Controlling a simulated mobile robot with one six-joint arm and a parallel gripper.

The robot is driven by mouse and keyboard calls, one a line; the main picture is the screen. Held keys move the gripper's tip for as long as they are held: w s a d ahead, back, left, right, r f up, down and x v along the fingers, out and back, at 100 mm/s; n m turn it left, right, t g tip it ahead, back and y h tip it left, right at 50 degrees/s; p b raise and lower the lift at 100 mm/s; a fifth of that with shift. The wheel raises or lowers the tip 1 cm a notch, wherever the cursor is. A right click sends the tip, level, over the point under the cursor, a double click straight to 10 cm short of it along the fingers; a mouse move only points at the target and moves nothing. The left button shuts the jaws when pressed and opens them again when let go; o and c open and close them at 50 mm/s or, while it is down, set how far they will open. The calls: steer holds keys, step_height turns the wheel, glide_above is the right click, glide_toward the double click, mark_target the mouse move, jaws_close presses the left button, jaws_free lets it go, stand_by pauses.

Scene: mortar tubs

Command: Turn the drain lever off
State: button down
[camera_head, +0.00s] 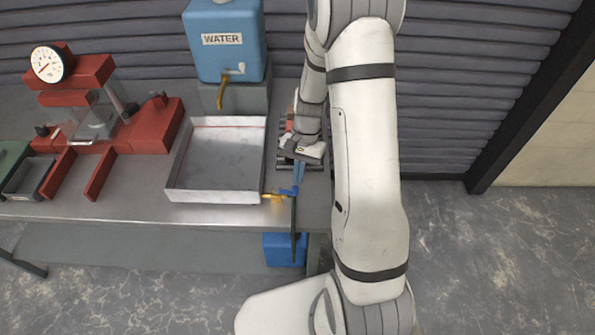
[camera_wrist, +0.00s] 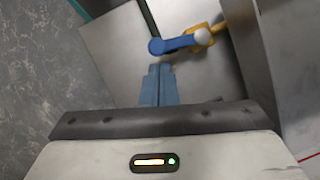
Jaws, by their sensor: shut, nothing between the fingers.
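The drain lever (camera_head: 289,191) is blue and sits on a yellow valve (camera_head: 273,196) at the front right corner of the metal tray (camera_head: 215,197). In the wrist view the lever (camera_wrist: 178,43) runs left from a pale pivot on the yellow valve (camera_wrist: 218,29) to a round blue end, roughly in line with the valve pipe. My gripper (camera_head: 298,183) is shut and empty, its blue fingers pointing at the lever. In the wrist view the fingertips (camera_wrist: 160,68) are just below the lever's round end; I cannot tell whether they touch it.
A dark green bar (camera_head: 294,228) hangs below the valve by a blue bucket (camera_head: 284,250). A blue water tank (camera_head: 224,45) with a yellow tap stands behind the tray. A red press with a gauge (camera_head: 100,120) stands left on the bench (camera_head: 140,205). Floor in front is partly open.

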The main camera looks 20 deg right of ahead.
steer(key=shift+a, duration=0.3)
steer(key=shift+d, duration=0.2)
steer(key=shift+s, duration=0.1)
